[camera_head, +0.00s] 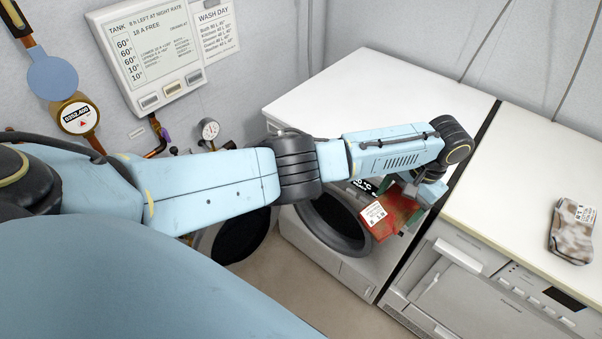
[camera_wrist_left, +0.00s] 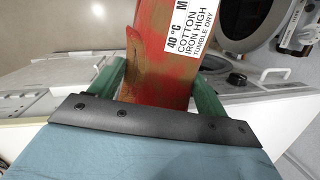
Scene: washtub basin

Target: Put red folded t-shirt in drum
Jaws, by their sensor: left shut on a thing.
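The red folded t-shirt (camera_head: 390,213) has a white care label and hangs in front of the washing machine, beside its round door opening. It also shows in the left wrist view (camera_wrist_left: 150,50), between the green fingers. My left gripper (camera_head: 411,203) is shut on the t-shirt. The drum opening (camera_head: 329,225) has a dark grey ring and lies to the left of the shirt in the head view. My arm hides part of the machine's front and the top of the opening. My right gripper is in neither view.
A white countertop (camera_head: 370,85) lies behind my arm. A brown-and-white folded cloth (camera_head: 573,232) lies on the right counter (camera_head: 510,190). A second machine with a panel (camera_head: 545,290) stands below it. Another dark round opening (camera_head: 240,238) shows to the left.

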